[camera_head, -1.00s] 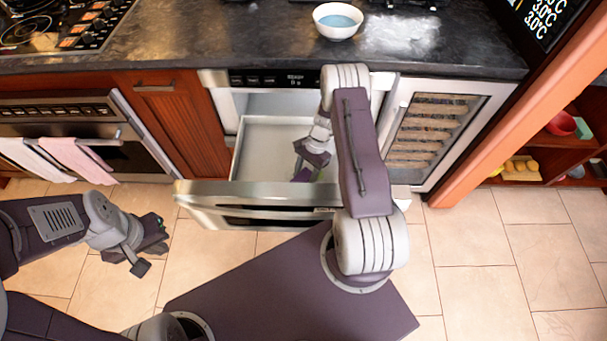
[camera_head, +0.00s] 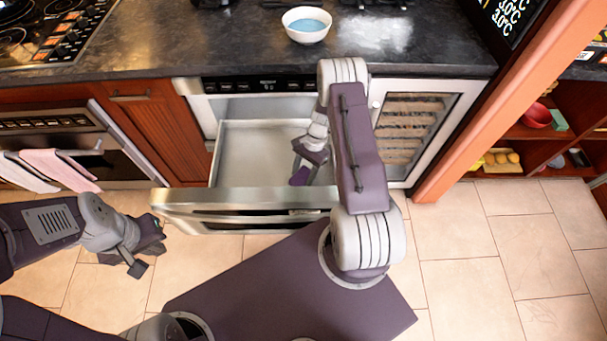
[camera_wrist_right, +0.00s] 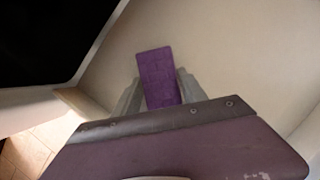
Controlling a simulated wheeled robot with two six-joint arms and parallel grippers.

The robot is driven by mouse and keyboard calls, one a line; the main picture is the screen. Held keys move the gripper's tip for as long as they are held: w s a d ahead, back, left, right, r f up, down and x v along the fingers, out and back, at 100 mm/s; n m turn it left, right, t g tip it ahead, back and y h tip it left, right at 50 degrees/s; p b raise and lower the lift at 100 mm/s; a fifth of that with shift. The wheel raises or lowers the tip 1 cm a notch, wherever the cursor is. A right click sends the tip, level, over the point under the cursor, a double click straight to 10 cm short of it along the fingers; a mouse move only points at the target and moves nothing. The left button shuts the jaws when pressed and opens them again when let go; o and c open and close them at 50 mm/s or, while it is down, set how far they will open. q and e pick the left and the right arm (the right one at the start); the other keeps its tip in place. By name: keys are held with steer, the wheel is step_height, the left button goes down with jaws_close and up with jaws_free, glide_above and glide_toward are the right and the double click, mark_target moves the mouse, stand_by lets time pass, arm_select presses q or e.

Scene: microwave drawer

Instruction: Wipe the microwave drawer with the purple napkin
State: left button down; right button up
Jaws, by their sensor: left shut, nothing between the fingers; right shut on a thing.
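The microwave drawer (camera_head: 226,150) is pulled open below the counter, its pale inside showing and its steel front (camera_head: 240,202) toward me. My right gripper (camera_head: 301,171) reaches down into the drawer at its right side, shut on the purple napkin (camera_head: 300,177). In the right wrist view the napkin (camera_wrist_right: 157,75) stands out from between the grey fingers (camera_wrist_right: 158,95), close to the drawer's pale surface; I cannot tell whether it touches. My left gripper (camera_head: 146,258) is shut and empty above the floor, left of the drawer.
A white bowl (camera_head: 306,25) with blue contents stands on the dark counter (camera_head: 220,45). A wine cooler (camera_head: 418,130) is right of the drawer. An oven (camera_head: 60,145) with hanging towels (camera_head: 58,168) is at the left. Tiled floor (camera_head: 475,245) is clear at right.

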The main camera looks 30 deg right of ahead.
steer(key=shift+a+r+p, duration=0.1)
steer(key=shift+r+p, duration=0.2)
steer(key=shift+r, duration=0.4)
step_height(320, 180, up, 2)
steer(key=shift+r+p, duration=0.1)
steer(key=shift+p, duration=0.85)
steer(key=shift+r+p, duration=0.75)
steer(key=shift+r, duration=0.2)
